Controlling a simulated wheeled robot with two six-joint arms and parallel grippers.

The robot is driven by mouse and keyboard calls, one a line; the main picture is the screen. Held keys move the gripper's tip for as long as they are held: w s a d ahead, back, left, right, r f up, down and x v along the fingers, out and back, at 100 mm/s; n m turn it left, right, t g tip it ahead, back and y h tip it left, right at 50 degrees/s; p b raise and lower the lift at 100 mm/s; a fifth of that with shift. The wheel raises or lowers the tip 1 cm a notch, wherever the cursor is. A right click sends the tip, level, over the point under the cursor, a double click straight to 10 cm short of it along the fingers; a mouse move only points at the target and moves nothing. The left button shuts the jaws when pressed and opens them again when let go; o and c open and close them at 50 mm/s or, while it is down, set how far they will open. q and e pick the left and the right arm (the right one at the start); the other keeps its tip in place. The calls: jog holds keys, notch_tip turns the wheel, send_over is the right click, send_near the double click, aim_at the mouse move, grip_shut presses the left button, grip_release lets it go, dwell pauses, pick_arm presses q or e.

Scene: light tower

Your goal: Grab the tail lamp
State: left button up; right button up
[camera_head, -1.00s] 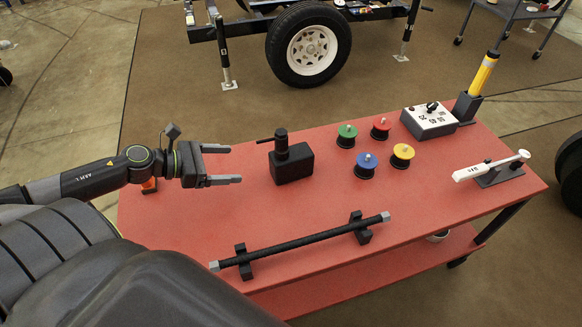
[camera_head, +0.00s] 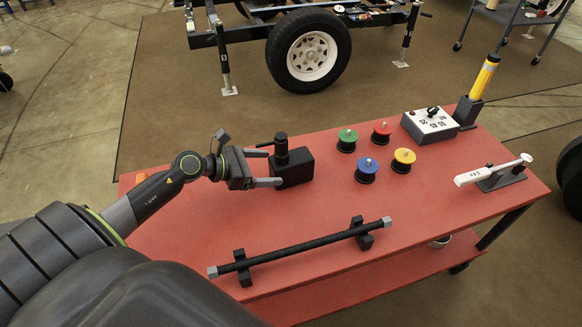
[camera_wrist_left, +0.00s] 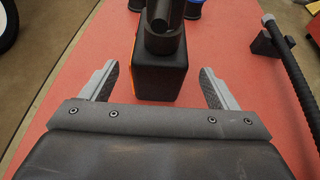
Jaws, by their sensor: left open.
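A black box-shaped unit (camera_head: 291,168) with an upright cylinder and a short side stub stands on the red table. It looks like the tail lamp, and a thin orange edge shows on its left side in the wrist view (camera_wrist_left: 152,82). My left gripper (camera_head: 272,165) is open at the unit's left end. In the wrist view the fingers (camera_wrist_left: 160,72) lie on either side of the unit, with gaps on both sides. The unit's far face is hidden. My right gripper is not in view.
A black bar (camera_head: 300,247) lies on two stands in front. A switch box (camera_head: 430,126), yellow-black torch (camera_head: 483,78) and white tool (camera_head: 492,171) are farther right.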

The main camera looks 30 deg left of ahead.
aim_at(286, 166)
pick_arm(q)
jog(key=shift+x, duration=3.15)
jog(key=shift+r, duration=0.1)
jog(key=shift+r, duration=0.1)
jog(key=c, duration=1.3)
